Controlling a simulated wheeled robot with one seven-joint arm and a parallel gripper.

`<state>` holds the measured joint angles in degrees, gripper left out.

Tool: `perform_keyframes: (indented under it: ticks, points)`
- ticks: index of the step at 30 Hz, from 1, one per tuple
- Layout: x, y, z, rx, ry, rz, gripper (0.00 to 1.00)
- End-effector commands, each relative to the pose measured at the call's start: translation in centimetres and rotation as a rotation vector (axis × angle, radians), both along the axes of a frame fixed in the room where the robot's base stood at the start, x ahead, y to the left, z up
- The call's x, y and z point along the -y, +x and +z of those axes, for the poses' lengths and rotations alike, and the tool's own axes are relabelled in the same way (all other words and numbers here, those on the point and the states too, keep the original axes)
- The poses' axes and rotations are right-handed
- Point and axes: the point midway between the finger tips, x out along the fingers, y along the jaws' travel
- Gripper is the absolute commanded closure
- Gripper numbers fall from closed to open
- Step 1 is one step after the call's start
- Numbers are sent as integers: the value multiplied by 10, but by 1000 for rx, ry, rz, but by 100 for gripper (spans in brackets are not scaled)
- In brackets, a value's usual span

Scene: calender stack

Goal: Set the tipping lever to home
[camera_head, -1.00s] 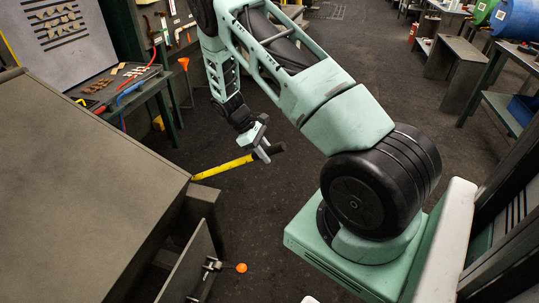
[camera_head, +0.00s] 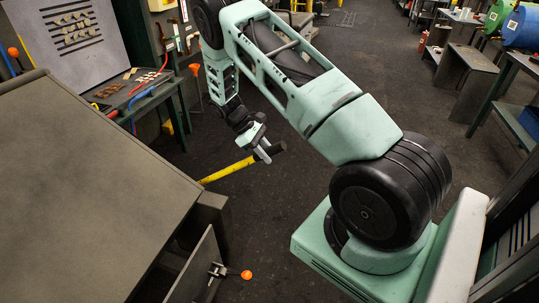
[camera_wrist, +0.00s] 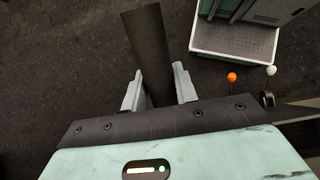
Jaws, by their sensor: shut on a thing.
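The tipping lever is a yellow bar (camera_head: 228,170) with a black grip (camera_head: 277,148). It sticks out to the right from the side of the grey machine housing, its grip end higher in the picture. My gripper (camera_head: 262,153) is shut on the black grip near its end. In the wrist view the dark grip (camera_wrist: 150,45) runs between the two grey fingers of my gripper (camera_wrist: 158,90) and passes beyond them. The lever's pivot is hidden behind the housing edge, and no home mark shows.
The large grey housing (camera_head: 90,180) fills the left. Below it, a panel with an orange-knobbed handle (camera_head: 246,274) juts out. A tool bench (camera_head: 160,97) stands behind. In the wrist view a white-rimmed tray (camera_wrist: 235,53) lies upper right. Dark floor is open beyond my gripper.

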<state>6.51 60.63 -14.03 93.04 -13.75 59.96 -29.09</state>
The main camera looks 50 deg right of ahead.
Motion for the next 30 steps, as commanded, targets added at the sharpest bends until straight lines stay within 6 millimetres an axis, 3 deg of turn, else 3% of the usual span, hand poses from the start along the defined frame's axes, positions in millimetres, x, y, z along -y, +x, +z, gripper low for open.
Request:
perform_keyframes:
  ticks: [1, 12, 30]
  points:
    - [-2, 8, 7, 8, -4, 6, 100]
    - [-9, 24, 27, -44, -25, 5, 100]
    - [-12, 31, 34, -70, -34, 4, 100]
